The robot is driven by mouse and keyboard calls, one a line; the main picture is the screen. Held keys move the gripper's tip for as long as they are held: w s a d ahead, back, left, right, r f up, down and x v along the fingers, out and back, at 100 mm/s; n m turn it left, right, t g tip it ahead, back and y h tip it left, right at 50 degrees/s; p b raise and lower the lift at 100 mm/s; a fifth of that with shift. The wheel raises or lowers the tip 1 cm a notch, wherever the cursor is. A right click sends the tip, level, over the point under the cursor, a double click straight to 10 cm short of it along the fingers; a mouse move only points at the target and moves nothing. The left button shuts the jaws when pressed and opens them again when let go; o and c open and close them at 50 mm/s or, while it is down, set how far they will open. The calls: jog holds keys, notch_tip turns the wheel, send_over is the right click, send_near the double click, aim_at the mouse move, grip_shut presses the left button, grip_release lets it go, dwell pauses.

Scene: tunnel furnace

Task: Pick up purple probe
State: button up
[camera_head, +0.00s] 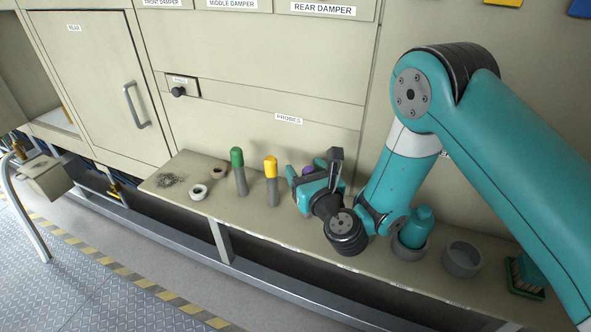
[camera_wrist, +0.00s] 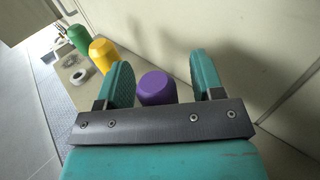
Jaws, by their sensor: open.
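The purple probe (camera_wrist: 156,88) shows its purple cap between the two open fingers of my gripper (camera_wrist: 163,82) in the wrist view. It is nearer the left finger, and I cannot tell whether it touches. In the head view only a small bit of the purple probe (camera_head: 307,170) shows behind my gripper (camera_head: 316,183), which hides the rest. The gripper is at the shelf (camera_head: 300,229), right of the yellow probe (camera_head: 271,180) and the green probe (camera_head: 238,172). Both of those stand upright with grey lower parts.
Two tape rolls, one white (camera_head: 198,192), and a dark wire tangle (camera_head: 171,181) lie at the shelf's left. Right of my gripper are a teal bottle (camera_head: 420,222), a grey bowl (camera_head: 461,259) and a green brush (camera_head: 525,277). The cabinet wall (camera_head: 270,108) rises close behind.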

jog(key=c, duration=1)
jog(key=shift+c, duration=0.2)
notch_tip(320, 180, up, 20)
jog(key=p, duration=1.6)
jog(key=shift+r, duration=0.1)
notch_tip(320, 180, up, 10)
jog(key=p, duration=0.9)
jog(key=shift+p, duration=0.4)
